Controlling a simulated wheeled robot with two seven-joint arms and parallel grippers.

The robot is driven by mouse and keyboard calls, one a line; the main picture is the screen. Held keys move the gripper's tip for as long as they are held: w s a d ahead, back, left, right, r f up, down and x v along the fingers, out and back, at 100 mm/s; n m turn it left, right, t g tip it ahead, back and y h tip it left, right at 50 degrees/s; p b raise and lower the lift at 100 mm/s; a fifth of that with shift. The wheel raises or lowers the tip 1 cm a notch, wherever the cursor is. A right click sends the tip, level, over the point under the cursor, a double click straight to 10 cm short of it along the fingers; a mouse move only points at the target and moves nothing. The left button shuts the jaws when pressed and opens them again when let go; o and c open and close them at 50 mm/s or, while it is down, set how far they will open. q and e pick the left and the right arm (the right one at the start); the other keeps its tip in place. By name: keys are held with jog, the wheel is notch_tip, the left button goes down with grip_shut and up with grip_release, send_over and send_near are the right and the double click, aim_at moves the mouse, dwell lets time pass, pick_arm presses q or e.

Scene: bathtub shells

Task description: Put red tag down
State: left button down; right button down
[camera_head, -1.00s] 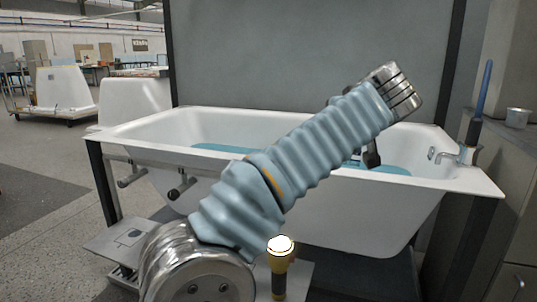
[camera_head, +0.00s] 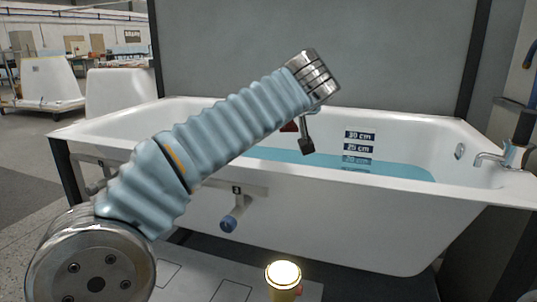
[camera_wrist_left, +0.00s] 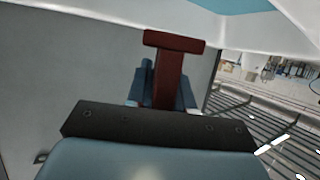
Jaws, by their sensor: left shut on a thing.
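The red tag is a dark red T-shaped piece in the left wrist view (camera_wrist_left: 174,42), its stem held between my left gripper's blue-grey fingers (camera_wrist_left: 163,88). My left gripper is shut on the tag. My arm hides most of the tag in the head view. My right gripper is not in view.
A white bathtub (camera_head: 330,205) holds blue water (camera_head: 400,171), with depth marks (camera_head: 358,148) on its far wall. A tap (camera_head: 490,158) is at the right end. A blue-capped valve (camera_head: 228,224) hangs at the front. A lit yellow lamp (camera_head: 283,275) stands low in front.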

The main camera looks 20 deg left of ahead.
pick_arm(q)
jog(key=a+f, duration=0.1)
jog(key=f, duration=0.1)
jog(key=a+f+b, duration=0.1)
jog(key=a+f, duration=0.1)
jog(key=shift+s+a+f, duration=0.1)
jog(key=shift+a+f, duration=0.1)
jog(key=shift+f, duration=0.15)
jog(key=shift+a+f+b, duration=0.15)
jog(key=shift+f+b, duration=0.2)
jog(key=shift+f, duration=0.6)
jog(key=shift+a+f+b, duration=0.15)
jog(key=shift+f+b, duration=0.15)
jog(key=shift+f, duration=0.6)
jog(key=c, duration=1.5)
grip_release()
jog(key=shift+f, duration=0.15)
jog(key=o, duration=0.5)
